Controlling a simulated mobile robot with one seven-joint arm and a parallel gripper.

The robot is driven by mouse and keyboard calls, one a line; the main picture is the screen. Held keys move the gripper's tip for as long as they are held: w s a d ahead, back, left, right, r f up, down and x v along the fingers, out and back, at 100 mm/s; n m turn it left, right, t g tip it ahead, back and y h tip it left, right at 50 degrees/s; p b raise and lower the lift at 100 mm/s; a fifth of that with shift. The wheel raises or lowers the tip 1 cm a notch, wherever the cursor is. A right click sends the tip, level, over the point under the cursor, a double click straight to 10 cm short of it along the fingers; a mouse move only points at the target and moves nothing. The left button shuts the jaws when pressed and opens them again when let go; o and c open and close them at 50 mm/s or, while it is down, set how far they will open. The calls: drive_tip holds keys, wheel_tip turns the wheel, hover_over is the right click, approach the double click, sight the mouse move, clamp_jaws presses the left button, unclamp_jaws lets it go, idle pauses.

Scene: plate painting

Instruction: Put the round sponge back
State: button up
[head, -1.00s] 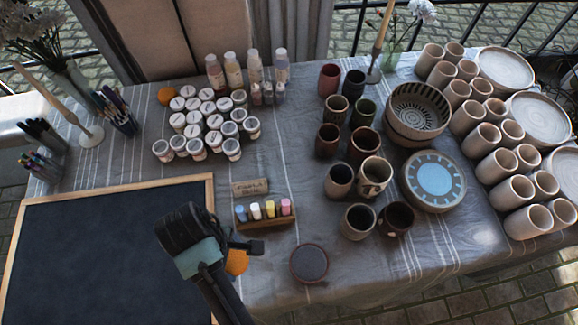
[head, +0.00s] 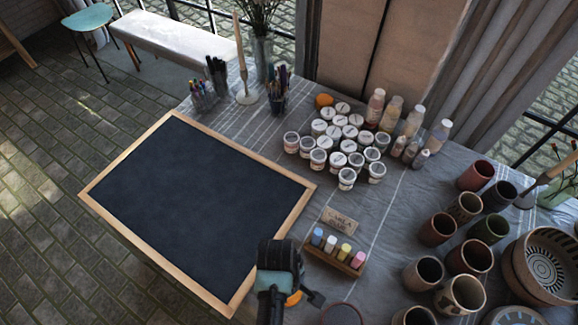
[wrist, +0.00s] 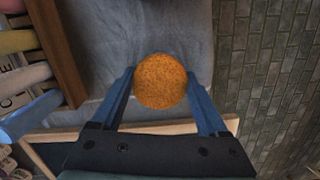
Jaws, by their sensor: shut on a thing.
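A round orange sponge (wrist: 160,82) sits between the two blue fingers of my gripper (wrist: 161,90) in the wrist view. The gripper is shut on it. In the head view my gripper (head: 296,297) is low in the picture, between the chalkboard corner and the chalk holder. Only a sliver of the held sponge (head: 293,300) shows there, the rest hidden by the gripper. Another orange round thing (head: 324,100) lies at the back of the table beside the white-lidded jars. A round dark dish-like thing (head: 341,315) is cut off at the bottom edge.
A framed chalkboard (head: 200,205) covers the left of the table. A wooden chalk holder (head: 335,258) and a small sign (head: 340,221) stand right of the gripper. Lidded jars (head: 347,145), bottles (head: 391,114) and cups (head: 437,229) crowd the back and right.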

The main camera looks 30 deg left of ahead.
drive_tip(key=shift+f, duration=0.45)
drive_tip(key=shift+f, duration=0.1)
drive_tip(key=o, duration=1.2)
wheel_tip(320, 180, up, 12)
drive_tip(key=a+p, duration=0.1)
drive_tip(key=shift+w+a, duration=0.2)
